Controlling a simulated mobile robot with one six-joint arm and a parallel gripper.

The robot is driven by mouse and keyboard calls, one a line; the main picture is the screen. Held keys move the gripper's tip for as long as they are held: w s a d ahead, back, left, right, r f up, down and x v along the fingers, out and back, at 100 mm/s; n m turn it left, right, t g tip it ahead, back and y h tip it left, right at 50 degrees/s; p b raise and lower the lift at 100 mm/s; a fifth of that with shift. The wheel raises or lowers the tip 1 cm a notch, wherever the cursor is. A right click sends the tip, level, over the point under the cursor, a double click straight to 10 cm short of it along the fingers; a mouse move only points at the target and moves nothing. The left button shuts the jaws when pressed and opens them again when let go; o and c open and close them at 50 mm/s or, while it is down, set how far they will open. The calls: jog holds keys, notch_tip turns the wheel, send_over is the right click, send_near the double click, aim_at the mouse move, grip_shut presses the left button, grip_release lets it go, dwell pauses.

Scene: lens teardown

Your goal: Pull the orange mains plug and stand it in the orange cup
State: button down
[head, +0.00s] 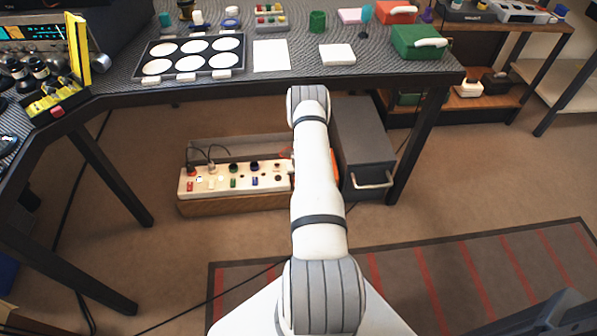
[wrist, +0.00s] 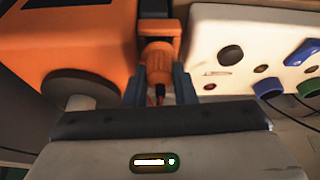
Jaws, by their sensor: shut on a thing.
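In the wrist view the orange mains plug (wrist: 158,66) is between the two fingers of my gripper (wrist: 158,88), which is shut on it. The plug is beside the left end of the white socket panel (wrist: 222,25). I cannot tell whether its pins are still in a socket. In the head view the white socket panel (head: 222,183) sits low under the desk, and my arm hides my gripper and the plug. I cannot make out an orange cup in either view.
A large orange body (wrist: 85,35) stands close left of the plug in the wrist view. In the head view a grey drawer cabinet (head: 362,145) stands right of my arm. The desk (head: 120,80) is above.

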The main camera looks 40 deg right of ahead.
jog(key=shift+f+b, duration=0.3)
jog(key=shift+f, duration=0.15)
jog(key=c, duration=1.1)
grip_release()
jog(key=shift+s, duration=0.1)
jog(key=shift+d, duration=0.1)
jog(key=shift+c, duration=0.3)
jog(key=shift+r, duration=0.1)
jog(key=shift+o, duration=0.3)
jog(key=p+v, duration=0.2)
jog(key=v, duration=0.5)
jog(key=shift+a+r, duration=0.25)
jog(key=shift+r, duration=0.1)
jog(key=shift+s+f, duration=0.1)
